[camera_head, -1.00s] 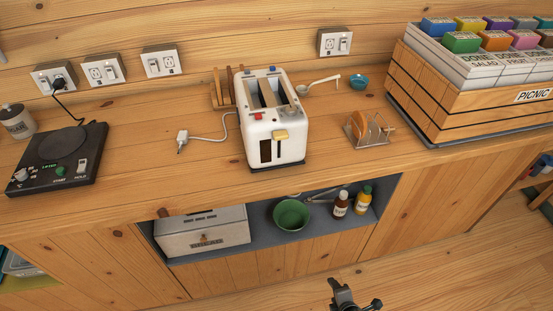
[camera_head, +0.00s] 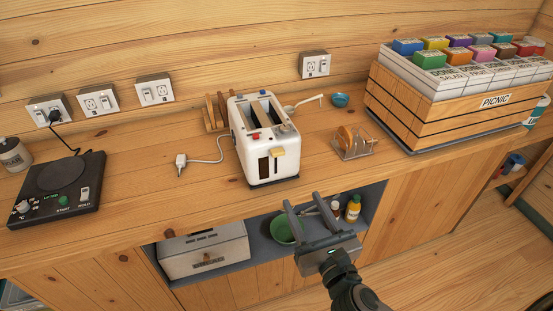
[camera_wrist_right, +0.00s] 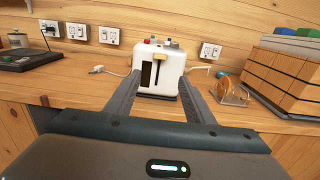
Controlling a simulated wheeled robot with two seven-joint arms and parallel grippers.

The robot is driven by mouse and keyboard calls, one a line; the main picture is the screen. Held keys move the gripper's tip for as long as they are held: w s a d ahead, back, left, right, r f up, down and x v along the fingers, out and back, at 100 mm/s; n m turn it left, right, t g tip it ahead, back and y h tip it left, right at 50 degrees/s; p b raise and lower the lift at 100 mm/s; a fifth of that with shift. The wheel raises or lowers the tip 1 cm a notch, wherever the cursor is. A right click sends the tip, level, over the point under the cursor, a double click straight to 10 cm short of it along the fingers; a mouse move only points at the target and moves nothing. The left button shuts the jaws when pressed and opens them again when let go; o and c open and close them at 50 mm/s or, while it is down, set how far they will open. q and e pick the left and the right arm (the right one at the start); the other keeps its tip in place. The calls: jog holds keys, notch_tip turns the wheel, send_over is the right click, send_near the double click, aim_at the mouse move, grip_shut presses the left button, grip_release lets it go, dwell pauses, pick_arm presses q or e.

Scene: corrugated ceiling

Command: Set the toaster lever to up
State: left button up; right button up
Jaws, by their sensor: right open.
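The white toaster (camera_head: 266,138) stands upright on the wooden counter. Its yellow lever (camera_head: 277,152) sits at the top of a dark vertical slot on the front face. The toaster (camera_wrist_right: 160,70) also shows in the right wrist view, between the fingers and beyond them, with the lever (camera_wrist_right: 166,65) high on its front. My right gripper (camera_head: 303,205) is open and empty, in front of the counter, below and apart from the toaster. My left gripper is not in view.
An unplugged cord (camera_head: 183,160) lies left of the toaster. A toast rack (camera_head: 354,145) and a picnic crate (camera_head: 425,110) stand to the right. A hot plate (camera_head: 60,185) is at left. A shelf below holds a green bowl (camera_head: 282,232) and bottles. Counter in front of the toaster is clear.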

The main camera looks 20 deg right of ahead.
jog(key=shift+w, duration=0.1)
jog(key=p, duration=0.5)
send_near(279, 156)
jog(key=w, duration=0.9)
jog(key=shift+w+a, duration=0.1)
jog(key=shift+c, duration=0.5)
